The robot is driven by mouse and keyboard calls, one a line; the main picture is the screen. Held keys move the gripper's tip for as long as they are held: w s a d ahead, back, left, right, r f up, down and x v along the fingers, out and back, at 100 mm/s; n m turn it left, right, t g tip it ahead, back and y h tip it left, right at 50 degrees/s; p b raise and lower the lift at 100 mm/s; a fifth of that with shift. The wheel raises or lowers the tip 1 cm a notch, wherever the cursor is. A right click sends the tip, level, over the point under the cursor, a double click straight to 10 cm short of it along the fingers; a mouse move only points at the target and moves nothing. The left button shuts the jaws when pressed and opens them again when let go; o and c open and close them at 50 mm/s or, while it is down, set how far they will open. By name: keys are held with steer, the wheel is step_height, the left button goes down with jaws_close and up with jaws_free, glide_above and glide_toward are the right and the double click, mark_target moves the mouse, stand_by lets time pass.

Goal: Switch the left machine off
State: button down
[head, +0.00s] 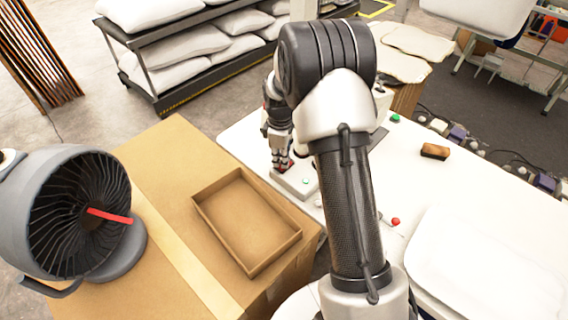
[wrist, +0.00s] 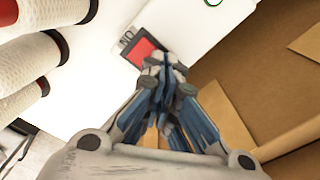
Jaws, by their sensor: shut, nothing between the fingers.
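A low white control box (head: 300,186) with a green button (head: 306,181) sits at the left edge of the white table. My gripper (head: 284,166) is shut and empty at the far-left part of this box. A green ring (wrist: 213,2) shows at the top edge. The machine body is mostly hidden behind my arm in the head view.
An open cardboard tray (head: 217,200) lies on a large box left of the table (head: 450,190). A grey fan (head: 70,215) stands further left. A shelf (head: 165,98) holds pillows behind.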

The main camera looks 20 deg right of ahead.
steer(key=shift+f, duration=0.35)
steer(key=shift+r+p, duration=2.25)
steer(key=shift+r, duration=1.25)
